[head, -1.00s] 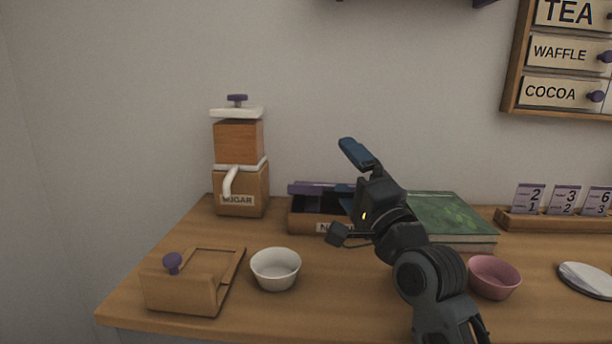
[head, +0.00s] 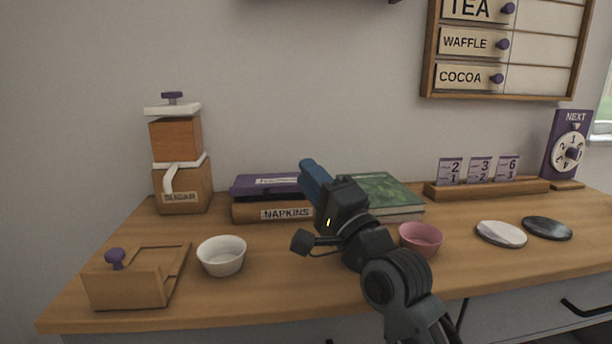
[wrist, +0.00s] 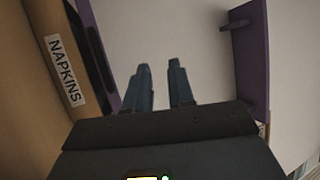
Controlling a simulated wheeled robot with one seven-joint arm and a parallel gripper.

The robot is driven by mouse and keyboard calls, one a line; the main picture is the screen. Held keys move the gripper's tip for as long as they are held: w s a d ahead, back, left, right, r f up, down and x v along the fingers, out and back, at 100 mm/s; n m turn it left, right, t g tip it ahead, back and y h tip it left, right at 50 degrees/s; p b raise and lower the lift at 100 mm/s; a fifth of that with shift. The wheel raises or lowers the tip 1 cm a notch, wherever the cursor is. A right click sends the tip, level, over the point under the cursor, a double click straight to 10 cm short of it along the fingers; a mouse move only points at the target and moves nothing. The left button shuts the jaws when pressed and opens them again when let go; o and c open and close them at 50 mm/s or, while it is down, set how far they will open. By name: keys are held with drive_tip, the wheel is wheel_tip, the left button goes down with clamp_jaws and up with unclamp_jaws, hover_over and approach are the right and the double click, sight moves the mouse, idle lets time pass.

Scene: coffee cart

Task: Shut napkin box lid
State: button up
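The napkin box (head: 248,213) stands at the back of the counter, its NAPKINS label facing me. Its purple lid (head: 262,187) lies low over the box; I cannot tell whether it is fully down. My gripper (head: 308,172) is at the box's right end, hiding part of the lid and box there. In the wrist view, the box front (wrist: 38,75) and a purple lid strip (wrist: 84,15) run along the left, beside the fingers. The gripper (wrist: 160,68) has a narrow gap between its fingers and nothing in it.
A green book (head: 385,190) lies right of the box, behind my arm. A sugar dispenser (head: 182,185) stands left. In front are a white bowl (head: 221,256), a pink bowl (head: 421,239) and a wooden box with a purple knob (head: 130,283). A purple shelf (wrist: 252,60) is above.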

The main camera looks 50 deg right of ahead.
drive_tip(key=shift+s+a+f+b, duration=0.2)
drive_tip(key=shift+s+f+b, duration=0.3)
drive_tip(key=shift+s+f, duration=0.3)
drive_tip(key=shift+s+a+f+b, duration=0.2)
drive_tip(key=shift+s+f+b, duration=0.25)
drive_tip(key=shift+s+f, duration=0.25)
drive_tip(key=shift+s, duration=0.1)
